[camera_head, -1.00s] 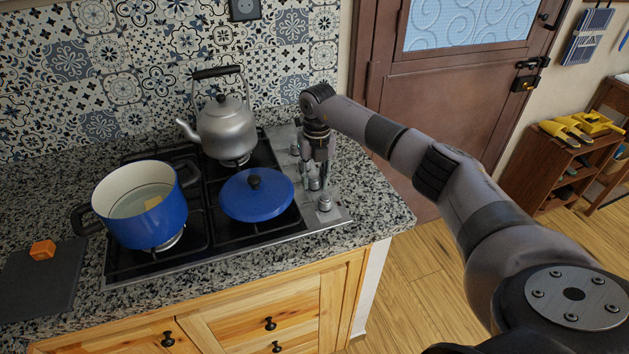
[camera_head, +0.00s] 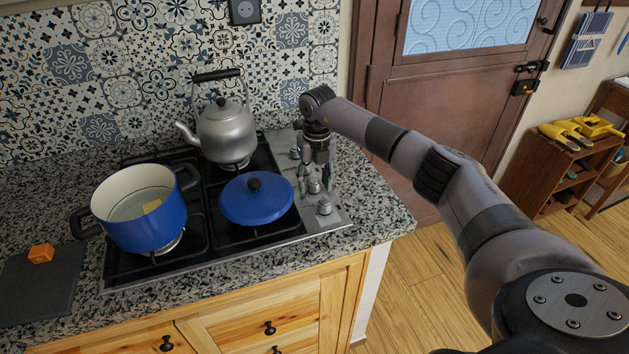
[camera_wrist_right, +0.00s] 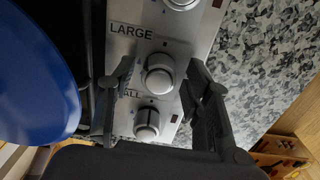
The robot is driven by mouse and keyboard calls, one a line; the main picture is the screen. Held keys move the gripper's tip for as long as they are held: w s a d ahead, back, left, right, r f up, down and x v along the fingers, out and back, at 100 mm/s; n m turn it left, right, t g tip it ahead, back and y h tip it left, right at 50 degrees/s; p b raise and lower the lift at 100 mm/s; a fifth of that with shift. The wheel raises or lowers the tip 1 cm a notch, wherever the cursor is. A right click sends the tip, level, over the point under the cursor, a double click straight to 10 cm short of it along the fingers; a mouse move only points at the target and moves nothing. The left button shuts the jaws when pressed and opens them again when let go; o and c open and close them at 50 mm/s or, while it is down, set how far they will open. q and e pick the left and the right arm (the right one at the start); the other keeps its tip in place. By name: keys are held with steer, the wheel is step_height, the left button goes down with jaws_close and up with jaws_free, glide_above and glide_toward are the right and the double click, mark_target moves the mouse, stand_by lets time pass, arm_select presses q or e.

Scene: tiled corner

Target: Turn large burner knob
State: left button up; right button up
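The large burner knob (camera_wrist_right: 160,77) is a round silver knob below the printed word LARGE in the right wrist view. In the head view it is the middle knob (camera_head: 314,185) on the steel panel right of the burners. My right gripper (camera_wrist_right: 160,67) is open and points down, with one finger on each side of this knob. I cannot tell whether the fingers touch it. In the head view the right gripper (camera_head: 315,182) partly hides the knob panel. My left gripper is not in view.
Another knob (camera_wrist_right: 147,123) sits below a partly hidden label, and one (camera_wrist_right: 182,3) above. A blue lid (camera_head: 256,203) lies close left of my gripper. A kettle (camera_head: 225,130) and a blue pot (camera_head: 150,220) stand on the stove. Granite counter right of the knobs is clear.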

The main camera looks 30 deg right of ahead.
mark_target(316, 180)
stand_by(0.3)
step_height(316, 180, up, 12)
steer(key=shift+d, duration=0.2)
stand_by(0.4)
